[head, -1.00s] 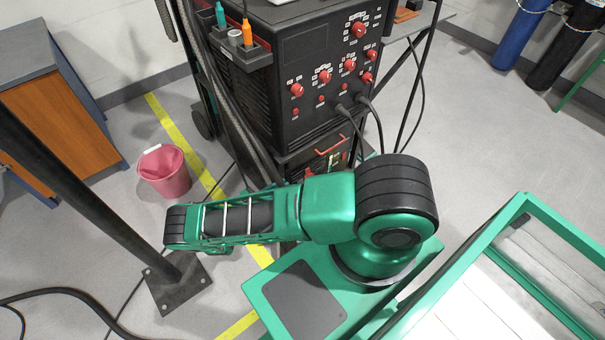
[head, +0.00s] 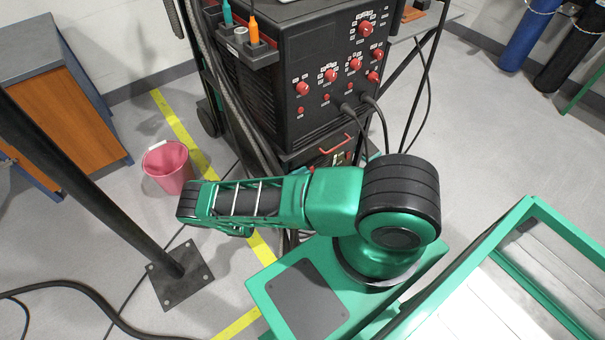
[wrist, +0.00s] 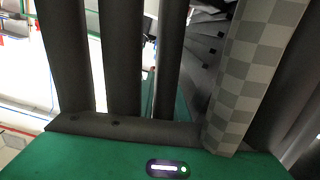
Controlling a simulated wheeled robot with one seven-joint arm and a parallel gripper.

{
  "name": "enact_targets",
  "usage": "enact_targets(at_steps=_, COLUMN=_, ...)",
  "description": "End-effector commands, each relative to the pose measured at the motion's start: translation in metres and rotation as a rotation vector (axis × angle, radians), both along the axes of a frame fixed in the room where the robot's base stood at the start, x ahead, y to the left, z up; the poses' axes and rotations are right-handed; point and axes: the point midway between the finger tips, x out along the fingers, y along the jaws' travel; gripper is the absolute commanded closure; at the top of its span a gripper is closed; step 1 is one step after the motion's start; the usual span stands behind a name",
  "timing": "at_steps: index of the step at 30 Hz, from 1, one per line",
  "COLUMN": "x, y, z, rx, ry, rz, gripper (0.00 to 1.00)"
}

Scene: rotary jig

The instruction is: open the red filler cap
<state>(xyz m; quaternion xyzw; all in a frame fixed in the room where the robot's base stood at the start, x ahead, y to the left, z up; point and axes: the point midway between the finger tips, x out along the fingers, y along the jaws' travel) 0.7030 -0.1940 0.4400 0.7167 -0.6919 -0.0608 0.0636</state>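I cannot make out a red filler cap in either view. My arm, green and black, crosses the middle of the head view, and its far visible end (head: 190,201) points left. My gripper's fingers are not recognisable in either view, so I cannot see whether they are open or hold anything. The wrist view shows dark upright bars (wrist: 120,60), a grey checkered strip (wrist: 252,70) and a green body with a small lit panel (wrist: 168,168) close to the camera.
A black machine (head: 320,75) with red knobs stands behind my arm, a red handle (head: 336,145) below it. A pink bucket (head: 168,168), a dark post with a floor plate (head: 180,285) and a cabinet (head: 80,130) are left. A green-framed table (head: 560,235) is right. Hoses cross the floor.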

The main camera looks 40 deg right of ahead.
Motion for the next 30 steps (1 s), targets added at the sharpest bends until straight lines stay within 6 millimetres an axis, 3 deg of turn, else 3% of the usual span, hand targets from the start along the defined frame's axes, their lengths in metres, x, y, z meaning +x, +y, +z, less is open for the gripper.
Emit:
enact_targets(at_steps=8, x=0.001, y=-0.021, z=0.000, rx=0.001, ry=0.000, rz=0.001, gripper=0.87)
enact_targets(at_steps=16, x=0.001, y=-0.022, z=0.000, rx=0.001, ry=0.000, rz=0.001, gripper=0.87)
enact_targets(at_steps=18, x=0.001, y=-0.022, z=0.000, rx=0.001, ry=0.000, rz=0.001, gripper=1.00)
enact_targets(at_steps=30, x=0.001, y=-0.022, z=0.000, rx=0.001, ry=-0.001, rz=0.002, gripper=1.00)
